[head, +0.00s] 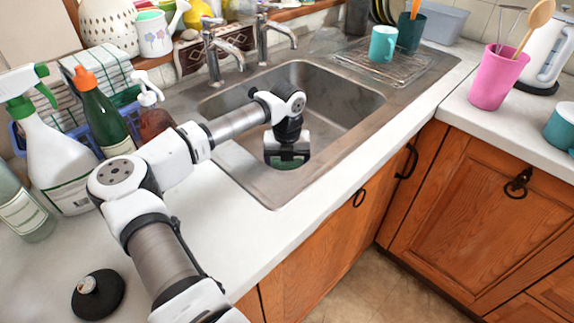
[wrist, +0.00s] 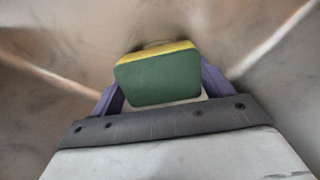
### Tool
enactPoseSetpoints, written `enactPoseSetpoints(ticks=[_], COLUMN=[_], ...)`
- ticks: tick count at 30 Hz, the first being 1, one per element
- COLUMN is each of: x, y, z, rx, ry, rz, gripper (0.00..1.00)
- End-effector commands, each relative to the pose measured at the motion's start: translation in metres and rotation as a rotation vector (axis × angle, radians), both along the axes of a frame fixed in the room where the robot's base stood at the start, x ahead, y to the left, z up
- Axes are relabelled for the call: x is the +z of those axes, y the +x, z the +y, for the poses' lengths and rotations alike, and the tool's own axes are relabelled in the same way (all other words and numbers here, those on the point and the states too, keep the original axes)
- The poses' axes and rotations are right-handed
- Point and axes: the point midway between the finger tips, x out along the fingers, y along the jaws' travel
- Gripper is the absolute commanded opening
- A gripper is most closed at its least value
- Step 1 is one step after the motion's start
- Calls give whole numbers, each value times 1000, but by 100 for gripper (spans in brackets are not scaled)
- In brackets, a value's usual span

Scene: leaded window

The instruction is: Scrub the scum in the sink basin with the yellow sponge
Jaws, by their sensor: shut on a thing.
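My gripper (head: 287,160) reaches down into the metal sink basin (head: 345,100). In the wrist view my gripper (wrist: 160,90) is shut on the yellow sponge (wrist: 155,47), which has a dark green pad facing the camera. A sliver of the sponge's green side (head: 287,165) shows below the gripper in the head view. The basin wall and floor fill the wrist view, with dull brownish-grey smears on the metal. I cannot tell which smears are the scum, or whether the sponge touches the basin.
Two taps (head: 275,35) stand behind the basin. A green bottle (head: 102,115) and a spray bottle (head: 50,150) crowd the left counter. A teal mug (head: 383,44) stands on the drainer at right. A pink cup (head: 497,80) is on the right counter.

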Motion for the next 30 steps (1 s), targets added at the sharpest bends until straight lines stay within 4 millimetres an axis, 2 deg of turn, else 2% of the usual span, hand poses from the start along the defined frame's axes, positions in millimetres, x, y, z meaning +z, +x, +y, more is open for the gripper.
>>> enactPoseSetpoints(ticks=[21,30], x=[-10,-9], y=[0,8], z=[0,-8], rx=[0,0], ry=[0,0], rz=[0,0], gripper=[61,61])
